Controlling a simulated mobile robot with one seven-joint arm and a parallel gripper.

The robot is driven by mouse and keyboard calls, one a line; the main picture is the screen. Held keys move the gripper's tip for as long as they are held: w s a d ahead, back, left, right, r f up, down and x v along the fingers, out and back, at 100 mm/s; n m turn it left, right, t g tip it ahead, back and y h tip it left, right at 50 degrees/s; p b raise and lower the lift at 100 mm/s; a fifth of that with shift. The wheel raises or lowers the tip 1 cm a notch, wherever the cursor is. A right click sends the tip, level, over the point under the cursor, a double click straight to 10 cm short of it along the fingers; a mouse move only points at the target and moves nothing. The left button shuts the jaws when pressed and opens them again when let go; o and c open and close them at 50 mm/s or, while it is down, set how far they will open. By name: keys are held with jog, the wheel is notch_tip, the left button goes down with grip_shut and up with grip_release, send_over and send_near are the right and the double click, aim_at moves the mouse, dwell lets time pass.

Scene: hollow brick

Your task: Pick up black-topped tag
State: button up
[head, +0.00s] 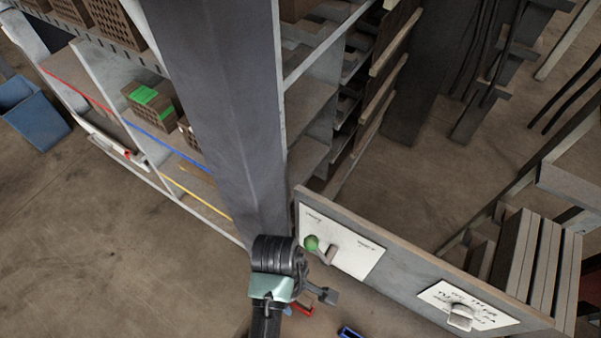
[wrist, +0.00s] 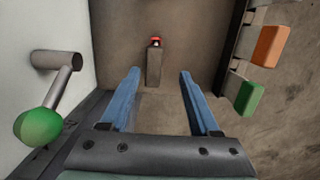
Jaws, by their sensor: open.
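My gripper (wrist: 160,72) is open in the wrist view, its two blue fingers apart with nothing held between them. A grey upright block (wrist: 154,68) with a small red and black piece at its far end shows beyond the fingertips, in line with the gap and apart from them. I cannot tell for sure that it is the black-topped tag. No other black-topped piece is clear. An orange-topped piece (wrist: 270,45) and a green-topped piece (wrist: 247,95) are at right. In the head view the fingers are not clearly seen.
A green ball-ended lever (wrist: 40,126) sticks out of a white panel close on the left; its ball (head: 311,243) also shows in the head view. A grey pillar (head: 232,110) and shelving (head: 305,110) stand beyond my arm.

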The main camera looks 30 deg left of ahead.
jog(key=shift+w+d+f, duration=0.1)
jog(key=shift+w+f, duration=0.05)
jog(key=shift+f, duration=0.4)
jog(key=shift+w+d+f, duration=0.1)
jog(key=shift+f, duration=0.4)
jog(key=shift+w+d+f+p, duration=0.1)
jog(key=shift+d+f+p, duration=0.1)
jog(key=shift+f, duration=0.6)
jog(key=shift+d+f+p, duration=0.1)
jog(key=shift+f+p, duration=0.05)
jog(key=shift+f, duration=0.6)
jog(key=shift+w+d+f+p, duration=0.1)
jog(key=shift+f+p, duration=0.1)
jog(key=shift+f, duration=0.6)
grip_shut()
